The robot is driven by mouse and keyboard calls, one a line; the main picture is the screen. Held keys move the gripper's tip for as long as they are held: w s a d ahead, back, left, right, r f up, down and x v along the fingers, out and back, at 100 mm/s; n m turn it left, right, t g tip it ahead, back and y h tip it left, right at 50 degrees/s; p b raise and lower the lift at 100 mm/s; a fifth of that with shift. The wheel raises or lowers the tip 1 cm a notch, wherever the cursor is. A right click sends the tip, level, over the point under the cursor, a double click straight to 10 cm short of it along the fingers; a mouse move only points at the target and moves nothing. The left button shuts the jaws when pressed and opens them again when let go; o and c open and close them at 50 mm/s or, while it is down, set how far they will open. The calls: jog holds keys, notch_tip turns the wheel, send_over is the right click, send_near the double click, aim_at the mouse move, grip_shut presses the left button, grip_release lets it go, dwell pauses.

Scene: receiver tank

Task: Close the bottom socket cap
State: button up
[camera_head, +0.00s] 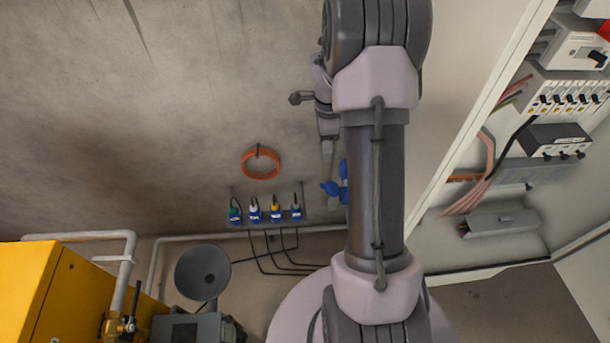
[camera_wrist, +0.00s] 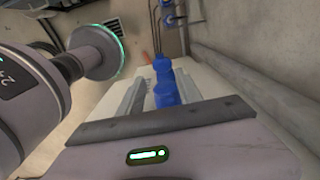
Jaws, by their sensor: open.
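A blue socket fitting (camera_head: 343,183) is on the wall, partly hidden behind my arm in the head view. A blue flap-like part (camera_head: 329,187) sticks out at its left; I cannot tell for sure that it is the bottom cap. In the wrist view a blue fitting (camera_wrist: 165,88) shows between the two finger lines, beyond my gripper. My gripper (camera_head: 328,148) points down just above the blue fitting in the head view. Its fingers are spread in the wrist view (camera_wrist: 160,72), with nothing visibly held. Contact with the fitting cannot be told.
A rail of several blue plugs (camera_head: 265,215) with hanging cables is on the wall to the left. An orange coil (camera_head: 261,163) hangs above it. An open electrical cabinet (camera_head: 540,150) stands right, a yellow unit (camera_head: 35,290) and a grey horn (camera_head: 203,272) lower left.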

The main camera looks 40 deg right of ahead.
aim_at(322, 185)
notch_tip(322, 185, down, 17)
jog(key=b, duration=0.4)
jog(key=shift+s+b, duration=0.1)
jog(key=shift+b, duration=0.3)
grip_shut()
dwell(0.9)
